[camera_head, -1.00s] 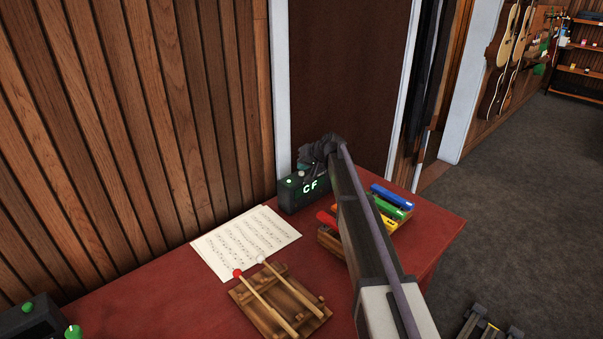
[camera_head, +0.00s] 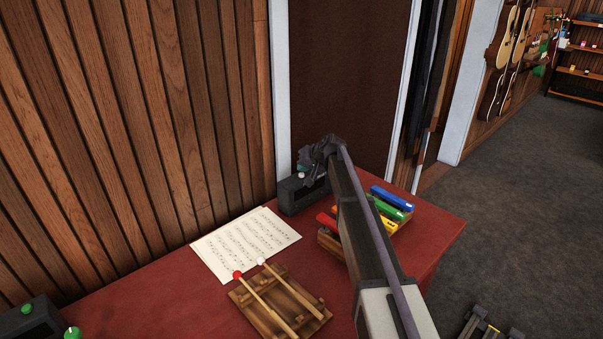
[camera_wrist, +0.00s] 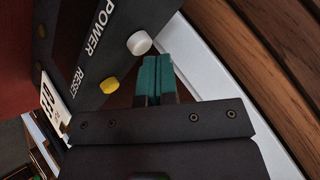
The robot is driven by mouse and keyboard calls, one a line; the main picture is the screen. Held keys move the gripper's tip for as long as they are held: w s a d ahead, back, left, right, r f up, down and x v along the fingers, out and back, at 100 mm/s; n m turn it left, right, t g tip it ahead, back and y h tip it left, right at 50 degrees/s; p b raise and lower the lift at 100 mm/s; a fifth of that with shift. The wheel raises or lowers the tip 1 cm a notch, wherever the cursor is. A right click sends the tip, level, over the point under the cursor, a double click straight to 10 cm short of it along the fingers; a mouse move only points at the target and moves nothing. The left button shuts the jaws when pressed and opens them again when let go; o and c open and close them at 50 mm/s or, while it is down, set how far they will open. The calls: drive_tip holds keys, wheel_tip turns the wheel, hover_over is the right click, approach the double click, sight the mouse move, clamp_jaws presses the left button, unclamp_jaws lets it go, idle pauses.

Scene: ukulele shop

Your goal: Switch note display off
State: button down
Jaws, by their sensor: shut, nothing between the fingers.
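The note display is a dark box (camera_head: 293,197) at the back of the red table, against the wall and door frame. Its front shows no lit letters. In the wrist view its dark panel (camera_wrist: 95,65) reads POWER beside a white round button (camera_wrist: 139,43) and RESET beside a yellow button (camera_wrist: 108,86). My gripper (camera_wrist: 158,72) is shut and empty, its teal fingertips close beside the white button. I cannot tell whether they touch it. In the head view my gripper is over the box's right side, and my arm hides part of it.
Sheet music (camera_head: 246,244) lies left of the box. A wooden rack (camera_head: 280,303) with two mallets is nearer. Coloured chime bars (camera_head: 391,198) sit on the right under my arm. Another dark box with green knobs (camera_head: 32,318) stands at the lower left.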

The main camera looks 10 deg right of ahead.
sight(303, 174)
drive_tip(key=shift+r, duration=0.1)
wheel_tip(303, 174, up, 6)
drive_tip(key=p, duration=0.6)
drive_tip(key=s+f+g+h, duration=0.2)
drive_tip(key=s+g, duration=0.1)
drive_tip(key=s, duration=2)
drive_tip(key=s+f+n+g+h, duration=0.1)
drive_tip(key=s+f+g+h, duration=0.2)
drive_tip(key=s, duration=2.1)
drive_tip(key=shift+a+f+g+h, duration=0.2)
drive_tip(key=shift+a+g+h, duration=0.1)
drive_tip(key=shift+g, duration=0.3)
